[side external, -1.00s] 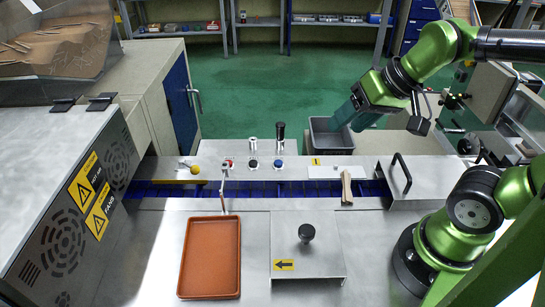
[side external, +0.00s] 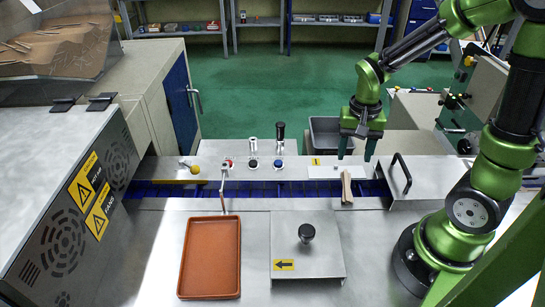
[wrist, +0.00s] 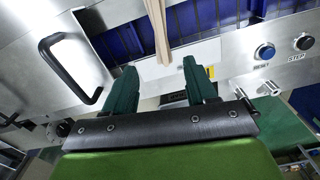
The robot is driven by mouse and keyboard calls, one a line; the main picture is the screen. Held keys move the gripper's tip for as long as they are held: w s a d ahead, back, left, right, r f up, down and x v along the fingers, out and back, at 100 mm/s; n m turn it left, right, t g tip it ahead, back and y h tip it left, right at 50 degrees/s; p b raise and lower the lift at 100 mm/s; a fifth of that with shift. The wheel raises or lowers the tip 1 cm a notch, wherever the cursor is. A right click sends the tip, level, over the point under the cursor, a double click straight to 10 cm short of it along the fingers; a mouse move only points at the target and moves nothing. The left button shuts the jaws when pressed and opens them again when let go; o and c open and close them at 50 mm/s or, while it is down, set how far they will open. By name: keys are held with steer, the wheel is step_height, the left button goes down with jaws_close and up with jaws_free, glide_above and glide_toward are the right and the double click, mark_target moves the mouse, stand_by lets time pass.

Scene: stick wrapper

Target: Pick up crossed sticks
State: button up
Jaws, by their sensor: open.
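The wooden sticks (side external: 346,187) show as a narrow light-brown bundle at the blue conveyor channel (side external: 270,189), near its right end; whether they cross cannot be told. In the wrist view the sticks (wrist: 158,30) are at the top centre, ahead of the fingertips. My gripper (side external: 356,156) points down just behind and above the sticks, apart from them. Its two green fingers are spread with nothing between them; they also show in the wrist view (wrist: 160,75).
A metal cover with a black handle (side external: 402,172) is right of the sticks. A grey bin (side external: 322,130) stands behind. An orange tray (side external: 210,257) and a plate with a black knob (side external: 307,234) lie in front. Buttons and levers (side external: 265,163) are to the left.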

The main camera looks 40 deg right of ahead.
mark_target(347, 179)
steer(key=f, duration=0.8)
steer(key=shift+w+f, duration=0.2)
jaws_close()
